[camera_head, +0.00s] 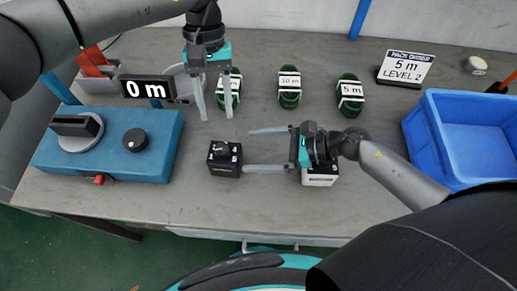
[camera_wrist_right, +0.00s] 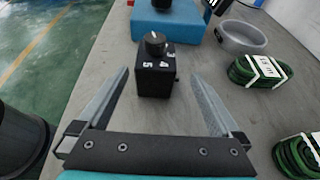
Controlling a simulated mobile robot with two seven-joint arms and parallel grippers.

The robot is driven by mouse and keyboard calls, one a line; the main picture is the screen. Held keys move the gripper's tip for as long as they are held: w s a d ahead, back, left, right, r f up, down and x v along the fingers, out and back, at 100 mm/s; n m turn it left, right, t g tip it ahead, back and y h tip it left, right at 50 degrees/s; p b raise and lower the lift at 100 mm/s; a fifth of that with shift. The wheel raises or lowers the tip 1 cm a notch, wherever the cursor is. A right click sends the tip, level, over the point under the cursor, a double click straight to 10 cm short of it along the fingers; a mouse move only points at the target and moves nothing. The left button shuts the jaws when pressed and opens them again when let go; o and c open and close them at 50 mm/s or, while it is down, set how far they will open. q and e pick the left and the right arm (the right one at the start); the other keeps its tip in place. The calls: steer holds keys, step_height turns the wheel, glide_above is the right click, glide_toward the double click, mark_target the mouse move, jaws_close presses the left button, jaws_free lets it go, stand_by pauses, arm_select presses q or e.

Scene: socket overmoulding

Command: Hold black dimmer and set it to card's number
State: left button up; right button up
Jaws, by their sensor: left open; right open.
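The black dimmer (camera_head: 224,160) is a small black box with a round knob on top and white numbers. It stands upright on the table, and in the right wrist view (camera_wrist_right: 155,75) the numbers 3, 4 and 5 show around the knob (camera_wrist_right: 155,43). My right gripper (camera_head: 250,149) is open, with its fingers pointing at the dimmer from the right, one on each side of its line; the dimmer is just beyond the fingertips. My left gripper (camera_head: 217,114) is open and points down, above and behind the dimmer. The card (camera_head: 405,68) reads "PACK ORDER 5 m LEVEL 2".
A white box (camera_head: 320,178) is partly hidden under my right gripper. Green cable coils (camera_head: 289,88) with length labels lie at the back. A blue machine (camera_head: 108,150) with a "0 m" display (camera_head: 147,89) stands left. A blue bin (camera_head: 470,135) stands right.

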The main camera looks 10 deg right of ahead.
mark_target(214, 156)
steer(key=shift+s+a+f, duration=0.15)
steer(key=shift+s+a, duration=0.1)
steer(key=shift+w+a+f, duration=0.15)
steer(key=shift+a, duration=0.2)
steer(key=x, duration=1)
steer(key=shift+w+a+f, duration=0.1)
steer(key=shift+a+f, duration=0.1)
steer(key=shift+a, duration=0.15)
steer(key=shift+c, duration=0.2)
